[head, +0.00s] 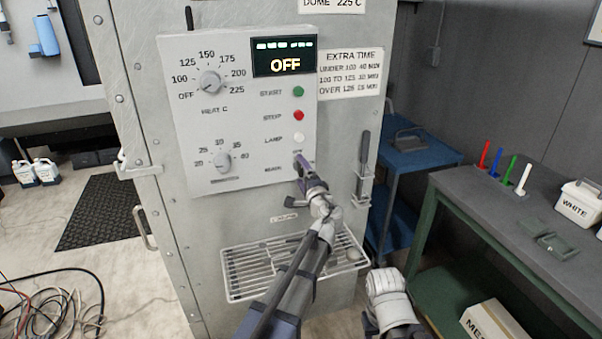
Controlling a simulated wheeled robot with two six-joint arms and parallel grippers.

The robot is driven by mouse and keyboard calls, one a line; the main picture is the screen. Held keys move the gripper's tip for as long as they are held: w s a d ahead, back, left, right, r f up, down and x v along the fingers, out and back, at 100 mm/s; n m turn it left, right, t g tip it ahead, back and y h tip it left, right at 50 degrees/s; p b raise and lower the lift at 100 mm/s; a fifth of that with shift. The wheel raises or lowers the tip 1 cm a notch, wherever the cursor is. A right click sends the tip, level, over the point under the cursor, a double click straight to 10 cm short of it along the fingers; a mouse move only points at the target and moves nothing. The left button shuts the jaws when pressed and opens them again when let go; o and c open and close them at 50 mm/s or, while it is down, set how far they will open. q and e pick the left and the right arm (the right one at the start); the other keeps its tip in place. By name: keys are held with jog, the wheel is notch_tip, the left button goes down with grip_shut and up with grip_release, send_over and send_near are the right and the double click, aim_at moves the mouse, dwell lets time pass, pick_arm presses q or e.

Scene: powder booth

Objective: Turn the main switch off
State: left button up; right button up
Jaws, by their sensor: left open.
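The grey control panel (246,130) is on the front of a metal oven cabinet. Its lit display (284,57) reads OFF. The MAIN label (273,169) is at the panel's lower right, with the main switch beside it. My left gripper (300,167) is at that switch, open, and covers most of it. I cannot tell the switch's position or whether the fingers touch it. Part of my right arm shows at the bottom, right of centre; its gripper is not in view.
Above the switch are a green button (299,91), a red button (298,115) and a white lamp (298,138). Heat dial (210,82) and timer dial (222,161) are left. A wire rack (240,277) juts out below. A blue cart (420,155) stands right.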

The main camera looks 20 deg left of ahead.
pick_arm(q)
jog(key=v, duration=0.7)
jog(key=shift+s, duration=0.15)
jog(key=s+d+f+n+g+h+p, duration=0.1)
jog(key=s+f+n+g+h+p, duration=0.1)
jog(key=s+f+n+g, duration=0.75)
jog(key=s+d+f+m+g+h, duration=0.1)
jog(key=s+d+f+g+h, duration=0.1)
jog(key=s+d+f, duration=0.3)
jog(key=s+d+f+m+g+h, duration=0.1)
jog(key=s+d+f+g+h, duration=0.2)
jog(key=s, duration=1.1)
jog(key=d+f+h, duration=0.1)
jog(key=d, duration=0.2)
jog(key=shift+s+d+f+g+h, duration=0.35)
jog(key=shift+d+f+h, duration=0.05)
